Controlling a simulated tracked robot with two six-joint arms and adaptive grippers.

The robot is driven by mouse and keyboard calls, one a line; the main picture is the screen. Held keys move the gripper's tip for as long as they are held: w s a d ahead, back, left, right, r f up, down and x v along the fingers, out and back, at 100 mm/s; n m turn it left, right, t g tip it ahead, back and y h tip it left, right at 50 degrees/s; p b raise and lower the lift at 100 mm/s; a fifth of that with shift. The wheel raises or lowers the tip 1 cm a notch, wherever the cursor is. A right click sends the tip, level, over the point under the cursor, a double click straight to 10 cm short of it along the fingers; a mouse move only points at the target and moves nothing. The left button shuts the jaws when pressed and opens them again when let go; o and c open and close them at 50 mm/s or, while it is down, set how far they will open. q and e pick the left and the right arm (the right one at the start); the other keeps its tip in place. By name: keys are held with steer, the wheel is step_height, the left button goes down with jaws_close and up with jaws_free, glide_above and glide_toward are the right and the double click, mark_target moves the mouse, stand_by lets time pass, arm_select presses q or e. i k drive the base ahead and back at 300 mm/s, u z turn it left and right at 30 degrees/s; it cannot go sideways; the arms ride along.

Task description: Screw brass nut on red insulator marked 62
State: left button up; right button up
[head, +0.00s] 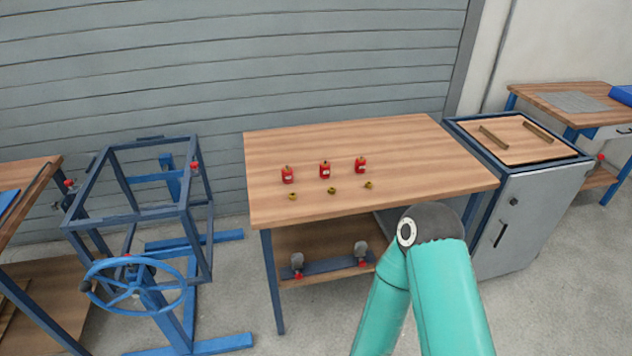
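Three red insulators stand upright in a row on the wooden table: a left one (288,175), a middle one (325,170) and a right one (360,165). Each has a small dark stud on top and a pale label. The labels are too small to read, so I cannot tell which is marked 62. Three brass nuts lie apart in front of them: a left one (293,196), a middle one (332,191) and a right one (368,185). Neither gripper is in view.
The wooden table (420,165) is otherwise bare, with a lower shelf (325,240) holding a blue bar with two grey-and-red parts. A blue frame with a handwheel (135,285) stands left. A grey cabinet (525,220) adjoins the table's right side. A shutter (230,70) is behind.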

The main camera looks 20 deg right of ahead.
mark_target(361, 162)
steer(key=z, duration=1.1)
steer(key=i, duration=0.15)
steer(key=u, duration=2.1)
steer(key=k, duration=1.3)
steer(key=z, duration=0.95)
steer(key=i, duration=0.75)
steer(key=z, duration=0.55)
steer(key=i, duration=1.05)
steer(key=u, duration=0.65)
